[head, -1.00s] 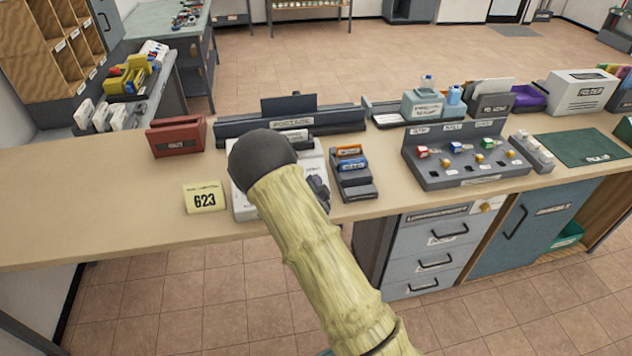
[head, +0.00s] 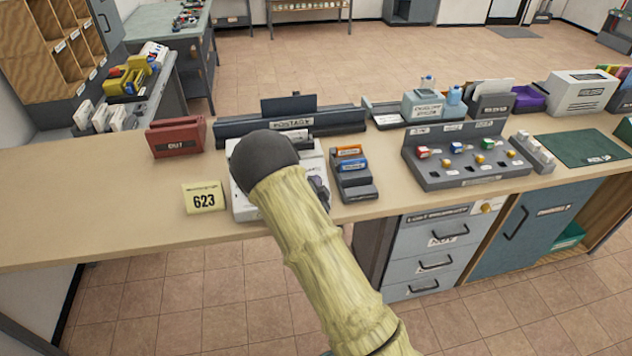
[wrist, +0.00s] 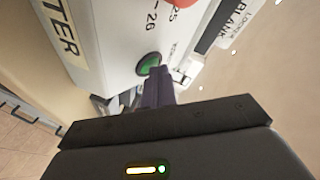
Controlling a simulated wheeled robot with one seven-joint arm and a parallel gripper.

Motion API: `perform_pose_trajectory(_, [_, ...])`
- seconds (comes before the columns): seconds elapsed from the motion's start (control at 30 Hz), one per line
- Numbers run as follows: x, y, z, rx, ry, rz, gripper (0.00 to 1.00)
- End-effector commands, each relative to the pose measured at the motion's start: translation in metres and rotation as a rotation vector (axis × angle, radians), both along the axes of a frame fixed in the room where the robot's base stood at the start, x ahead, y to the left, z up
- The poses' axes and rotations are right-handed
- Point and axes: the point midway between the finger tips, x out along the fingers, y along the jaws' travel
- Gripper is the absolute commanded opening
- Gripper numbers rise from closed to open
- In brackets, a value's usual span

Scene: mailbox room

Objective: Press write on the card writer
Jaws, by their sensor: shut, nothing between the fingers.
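The card writer is a white box (head: 243,203) on the counter, mostly hidden behind my arm in the head view. A slot marked "BLANK" (wrist: 226,22) is to the right of the button.
A red "OUT" holder (head: 176,137) and a dark postage unit (head: 230,128) are behind. The counter's left part is clear.

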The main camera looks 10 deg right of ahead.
Motion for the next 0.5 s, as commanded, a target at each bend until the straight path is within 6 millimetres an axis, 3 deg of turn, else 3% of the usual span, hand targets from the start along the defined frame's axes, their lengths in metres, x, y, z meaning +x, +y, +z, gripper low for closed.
perform_pose_trajectory(0.5, [-0.009,0.0,0.013,0.0,0.001,0.0,0.0])
